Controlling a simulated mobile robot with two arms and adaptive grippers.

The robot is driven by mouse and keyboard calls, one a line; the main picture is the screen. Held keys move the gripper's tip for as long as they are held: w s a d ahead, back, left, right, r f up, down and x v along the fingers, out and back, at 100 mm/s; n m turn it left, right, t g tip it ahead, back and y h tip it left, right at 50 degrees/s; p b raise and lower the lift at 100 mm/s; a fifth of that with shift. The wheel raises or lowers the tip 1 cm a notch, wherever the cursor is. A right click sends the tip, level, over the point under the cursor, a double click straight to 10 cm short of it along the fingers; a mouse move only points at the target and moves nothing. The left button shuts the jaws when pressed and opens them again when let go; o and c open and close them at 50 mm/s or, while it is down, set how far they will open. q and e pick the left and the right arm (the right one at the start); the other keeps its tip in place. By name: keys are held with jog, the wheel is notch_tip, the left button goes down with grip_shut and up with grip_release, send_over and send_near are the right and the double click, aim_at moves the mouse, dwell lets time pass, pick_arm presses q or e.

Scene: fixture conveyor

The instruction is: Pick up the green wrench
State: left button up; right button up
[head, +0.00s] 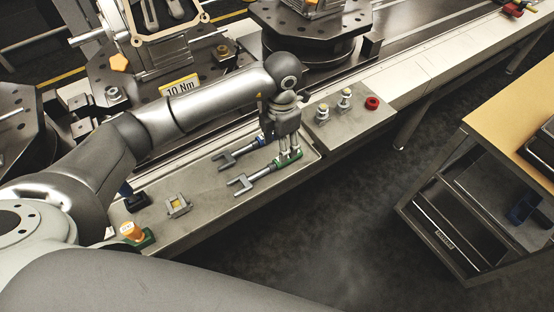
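The green wrench (263,177) lies on the grey metal tray, its grey open jaw pointing left and its green handle at the right. My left gripper (289,154) points down at the green handle, with its fingertips right at it. The fingers hide part of the handle, and I cannot tell whether they are closed on it. A blue-handled wrench (236,154) lies just behind, roughly parallel, close to the gripper. My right gripper is not in view.
The metal tray (215,215) also holds a small grey block (178,205) and an orange-topped item (132,231). To the right is a panel (345,122) with knobs and a red ring (372,103). A conveyor with fixtures runs behind. A wooden-topped cart (500,95) stands at the right.

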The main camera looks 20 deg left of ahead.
aim_at(266, 169)
pick_arm(q)
notch_tip(266, 169, down, 2)
jog(key=shift+f, duration=0.35)
jog(key=f, duration=0.2)
jog(key=f+p, duration=0.1)
jog(key=f, duration=0.1)
jog(key=shift+w+a+f, duration=0.1)
jog(key=shift+a+f, duration=0.05)
jog(key=shift+a, duration=0.05)
jog(key=shift+f, duration=0.35)
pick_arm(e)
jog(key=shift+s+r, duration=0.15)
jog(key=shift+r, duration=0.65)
pick_arm(q)
jog(key=shift+c, duration=0.3)
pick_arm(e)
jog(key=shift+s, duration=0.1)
pick_arm(q)
jog(key=c, duration=0.5)
jog(key=shift+w+r, duration=0.1)
grip_shut()
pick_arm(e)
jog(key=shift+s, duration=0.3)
